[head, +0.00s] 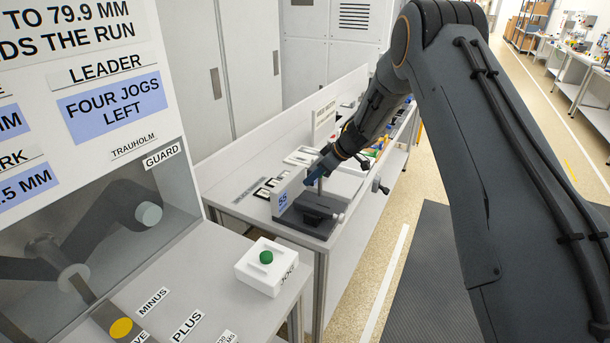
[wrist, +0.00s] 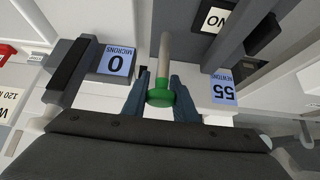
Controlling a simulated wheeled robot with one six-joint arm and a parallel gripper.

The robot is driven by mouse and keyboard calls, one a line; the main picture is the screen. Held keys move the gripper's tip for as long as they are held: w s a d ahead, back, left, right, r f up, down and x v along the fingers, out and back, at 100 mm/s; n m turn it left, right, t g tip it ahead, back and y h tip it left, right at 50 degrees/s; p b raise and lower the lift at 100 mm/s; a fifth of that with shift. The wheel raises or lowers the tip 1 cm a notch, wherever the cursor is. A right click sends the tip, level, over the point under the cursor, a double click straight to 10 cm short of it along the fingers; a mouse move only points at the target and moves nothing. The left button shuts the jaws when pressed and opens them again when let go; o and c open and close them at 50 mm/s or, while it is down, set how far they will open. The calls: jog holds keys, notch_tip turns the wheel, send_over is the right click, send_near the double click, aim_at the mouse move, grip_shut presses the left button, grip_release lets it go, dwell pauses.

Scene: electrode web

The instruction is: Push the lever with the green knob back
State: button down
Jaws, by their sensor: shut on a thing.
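The lever (wrist: 165,52) is a pale rod with a round green knob (wrist: 160,97) on its end, seen in the wrist view. My gripper (wrist: 160,92) has one blue finger on each side of the lever and is shut on it at the knob end. In the head view, my gripper (head: 318,172) reaches down over the dark grey device (head: 318,209) on the bench. The green knob is hidden there by my gripper, and the lever's lower end is hard to make out.
In the wrist view, a "0 MICRONS" label (wrist: 115,61) and a "55" newton label (wrist: 224,87) flank the lever. In the head view, a white box (head: 262,280) with a green button (head: 266,257) sits nearer, beside a clear guard (head: 165,185). The aisle floor at right is open.

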dwell(0.4)
jog(key=c, duration=1.5)
grip_release()
jog(key=shift+o, duration=0.2)
jog(key=b+v, duration=0.2)
jog(key=v, duration=0.5)
jog(key=shift+r, duration=0.35)
jog(key=shift+s+d, duration=0.1)
jog(key=shift+d, duration=0.05)
